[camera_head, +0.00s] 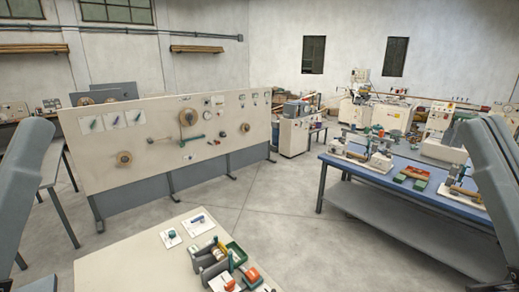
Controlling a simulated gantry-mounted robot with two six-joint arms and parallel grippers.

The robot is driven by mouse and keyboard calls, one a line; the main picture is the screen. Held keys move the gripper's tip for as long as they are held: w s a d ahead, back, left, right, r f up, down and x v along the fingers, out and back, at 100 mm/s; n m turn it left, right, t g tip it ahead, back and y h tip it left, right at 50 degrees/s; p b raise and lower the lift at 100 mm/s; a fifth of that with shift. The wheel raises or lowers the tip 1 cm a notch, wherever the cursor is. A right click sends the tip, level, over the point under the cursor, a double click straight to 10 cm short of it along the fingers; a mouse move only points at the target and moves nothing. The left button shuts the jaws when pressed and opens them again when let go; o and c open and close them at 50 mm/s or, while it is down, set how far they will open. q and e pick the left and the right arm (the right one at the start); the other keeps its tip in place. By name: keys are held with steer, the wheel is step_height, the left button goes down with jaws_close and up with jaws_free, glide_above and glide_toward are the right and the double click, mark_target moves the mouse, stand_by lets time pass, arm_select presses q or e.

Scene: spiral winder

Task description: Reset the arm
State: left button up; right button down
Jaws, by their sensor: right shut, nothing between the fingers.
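My left arm (30,180) shows as a grey link at the left edge, and its gripper is out of view. My right arm (488,175) shows as grey links at the right edge, bent at a rounded joint near the top. My right gripper is shut and holds nothing; its fingers are hard to make out at the edge of the picture. Neither visible arm part touches anything that I can see.
A light worktable (130,262) in front holds a winder with rollers (212,262) and a green tray (236,252). A blue workbench (345,172) with devices stands right. A panel board (85,165) stands left. The floor (285,215) between them is clear.

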arm_select(q)
step_height(320, 180, up, 12)
steer(key=p, duration=1.2)
steer(key=shift+r, duration=0.2)
arm_select(e)
step_height(320, 180, up, 13)
steer(key=d+m+h, duration=0.1)
steer(key=m, duration=0.4)
steer(key=shift+s+d+f+m+h, duration=0.2)
steer(key=shift+s+m+h, duration=0.2)
arm_select(q)
steer(key=shift+o, duration=0.4)
